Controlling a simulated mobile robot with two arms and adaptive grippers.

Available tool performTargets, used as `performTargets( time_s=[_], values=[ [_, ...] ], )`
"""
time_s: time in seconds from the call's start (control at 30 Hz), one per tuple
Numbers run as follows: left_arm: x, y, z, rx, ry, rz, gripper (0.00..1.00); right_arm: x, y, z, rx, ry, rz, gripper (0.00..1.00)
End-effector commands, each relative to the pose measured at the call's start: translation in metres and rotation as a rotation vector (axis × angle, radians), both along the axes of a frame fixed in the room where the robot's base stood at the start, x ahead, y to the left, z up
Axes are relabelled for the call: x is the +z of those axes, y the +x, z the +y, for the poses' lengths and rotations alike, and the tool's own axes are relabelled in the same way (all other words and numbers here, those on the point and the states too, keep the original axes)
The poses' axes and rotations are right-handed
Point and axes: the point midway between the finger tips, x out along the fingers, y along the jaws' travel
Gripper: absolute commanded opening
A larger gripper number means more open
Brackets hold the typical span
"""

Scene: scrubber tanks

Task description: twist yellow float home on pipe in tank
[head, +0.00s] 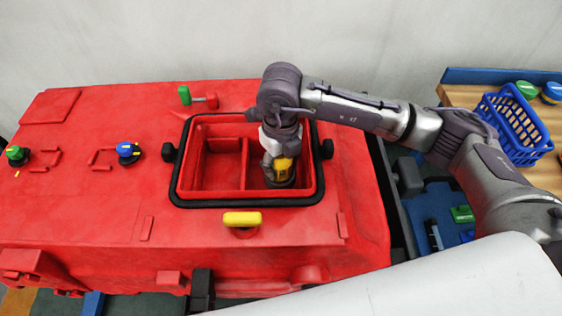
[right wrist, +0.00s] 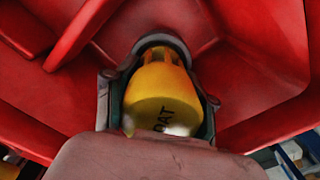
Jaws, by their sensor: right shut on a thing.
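The yellow float (head: 283,165) is in the right compartment of the red tank (head: 223,201). In the right wrist view the float (right wrist: 161,98) fills the space between the fingers and shows part of a dark label ending in "AT". My right gripper (head: 281,172) points down into the compartment and is shut on the float. It also shows in the right wrist view (right wrist: 160,105), with a finger on each side of the float. The pipe is hidden under the float and gripper, so I cannot tell how the float sits on it. My left gripper is not in view.
A black-rimmed opening with a red divider (head: 244,163) surrounds the gripper. A yellow handle (head: 242,219) lies in front, and a green-and-red valve (head: 197,97) stands behind. Blue (head: 128,152) and green (head: 17,154) caps are at left. A blue basket (head: 514,125) stands on the right table.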

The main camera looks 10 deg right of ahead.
Motion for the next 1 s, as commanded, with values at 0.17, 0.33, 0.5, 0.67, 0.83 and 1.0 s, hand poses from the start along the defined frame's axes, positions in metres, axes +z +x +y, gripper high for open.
performTargets(
  time_s=[0.17,0.33,0.5,0.67,0.83,1.0],
  values=[
    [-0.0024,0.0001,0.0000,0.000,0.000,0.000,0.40,0.0031,0.0009,0.0004,0.001,0.002,-0.005,0.13],
    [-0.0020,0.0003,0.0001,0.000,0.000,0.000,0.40,0.0042,0.0012,0.0004,0.001,0.002,-0.006,0.57],
    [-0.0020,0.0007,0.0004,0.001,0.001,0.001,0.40,0.0036,0.0009,0.0004,0.001,0.002,-0.004,0.84],
    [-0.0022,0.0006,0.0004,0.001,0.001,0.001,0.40,0.0028,0.0007,0.0003,0.000,0.001,-0.003,0.84],
    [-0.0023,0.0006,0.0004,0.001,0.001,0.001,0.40,0.0022,0.0004,0.0002,0.000,0.001,-0.002,1.00],
    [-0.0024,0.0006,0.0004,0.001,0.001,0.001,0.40,0.0020,0.0003,0.0001,0.000,0.001,-0.002,1.00]
  ],
)
